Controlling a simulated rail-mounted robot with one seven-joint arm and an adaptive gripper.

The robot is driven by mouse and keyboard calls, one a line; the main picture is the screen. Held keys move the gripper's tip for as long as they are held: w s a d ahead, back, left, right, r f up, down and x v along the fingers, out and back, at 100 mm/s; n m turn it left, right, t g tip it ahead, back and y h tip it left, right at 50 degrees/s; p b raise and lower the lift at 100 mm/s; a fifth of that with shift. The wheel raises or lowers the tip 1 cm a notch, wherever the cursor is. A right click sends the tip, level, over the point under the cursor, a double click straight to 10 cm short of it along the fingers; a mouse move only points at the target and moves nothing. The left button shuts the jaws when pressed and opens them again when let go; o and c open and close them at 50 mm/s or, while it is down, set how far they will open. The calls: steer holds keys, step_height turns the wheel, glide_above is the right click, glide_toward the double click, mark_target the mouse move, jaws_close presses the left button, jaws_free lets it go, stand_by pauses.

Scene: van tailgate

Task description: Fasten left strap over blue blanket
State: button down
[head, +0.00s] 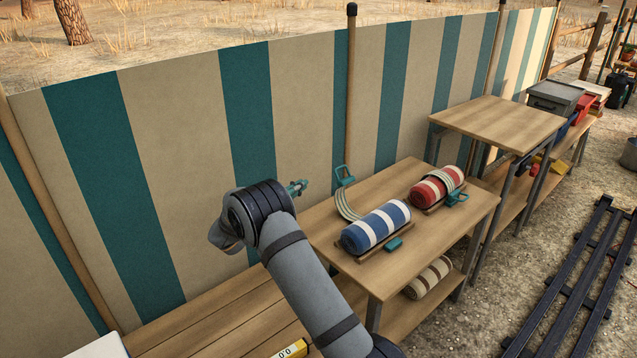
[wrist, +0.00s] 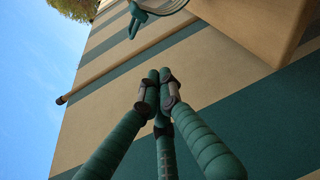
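The blue blanket (head: 366,236), a roll with white stripes, lies on a wooden cradle on the table. The left strap (head: 343,206), pale with green lines, curves up behind its left end and is not over the roll. The strap's teal buckle end (head: 345,176) stands raised; in the wrist view a teal buckle (wrist: 140,20) shows at the top. A teal catch (head: 393,243) lies at the blanket's front side. My gripper (head: 302,186) is left of the strap, apart from it. In the wrist view its fingertips (wrist: 161,78) come together with nothing visible between them.
A red blanket (head: 424,194) with a strap across it and a teal buckle (head: 457,198) lies to the right. A rolled striped blanket (head: 430,279) is on the lower shelf. The striped canvas wall (head: 300,95) runs close behind. A higher table (head: 500,118) stands at right.

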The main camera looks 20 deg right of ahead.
steer(key=w+d+b, duration=0.1)
steer(key=w+d, duration=0.2)
steer(key=d, duration=0.7)
steer(key=shift+w+r+b, duration=0.15)
steer(key=shift+r+b, duration=0.1)
steer(key=shift+b, duration=0.15)
steer(key=shift+a+t+b, duration=0.1)
steer(key=shift+t+b, duration=0.2)
